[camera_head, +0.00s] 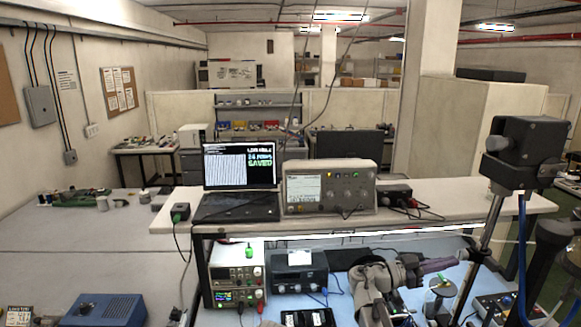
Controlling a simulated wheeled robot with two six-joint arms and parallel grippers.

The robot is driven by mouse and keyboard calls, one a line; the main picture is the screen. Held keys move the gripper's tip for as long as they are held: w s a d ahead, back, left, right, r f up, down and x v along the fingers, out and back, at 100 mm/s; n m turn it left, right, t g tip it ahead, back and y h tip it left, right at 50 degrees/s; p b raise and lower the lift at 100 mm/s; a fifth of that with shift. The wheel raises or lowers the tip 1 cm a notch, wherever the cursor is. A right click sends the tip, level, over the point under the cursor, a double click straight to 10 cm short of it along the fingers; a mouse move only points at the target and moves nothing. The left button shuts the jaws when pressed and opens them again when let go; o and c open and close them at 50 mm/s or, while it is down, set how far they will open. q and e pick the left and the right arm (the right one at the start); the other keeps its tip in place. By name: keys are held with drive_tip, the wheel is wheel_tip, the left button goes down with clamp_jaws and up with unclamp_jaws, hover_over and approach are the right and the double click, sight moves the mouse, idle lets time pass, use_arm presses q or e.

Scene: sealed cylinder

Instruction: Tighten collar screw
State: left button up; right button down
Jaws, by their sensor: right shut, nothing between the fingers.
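My right gripper (466,256) is at the lower right, at the end of my grey and purple arm, which rises from the bottom edge. It is shut and empty, and its tip points right, toward the slanted metal pole (487,245) of a stand. The tip looks close to the pole; I cannot tell if they touch. The pole carries a bulky black head (525,150) with a grey knob (496,143) on its left side. I cannot make out which part is the collar screw. My left gripper is not in view.
A small round stand (441,287) with a green part is below my gripper. A power supply (237,274) and a dark box (299,271) sit beneath. A blue cable hangs right of the pole.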

drive_tip(key=shift+s+r, duration=0.1)
drive_tip(key=shift+r, duration=0.2)
drive_tip(key=shift+s+f, duration=0.1)
drive_tip(key=shift+s, duration=0.15)
idle(0.6)
drive_tip(key=shift+s+d, duration=0.1)
drive_tip(key=shift+s, duration=0.65)
idle(0.3)
drive_tip(key=a, duration=0.6)
drive_tip(key=shift+s, duration=0.35)
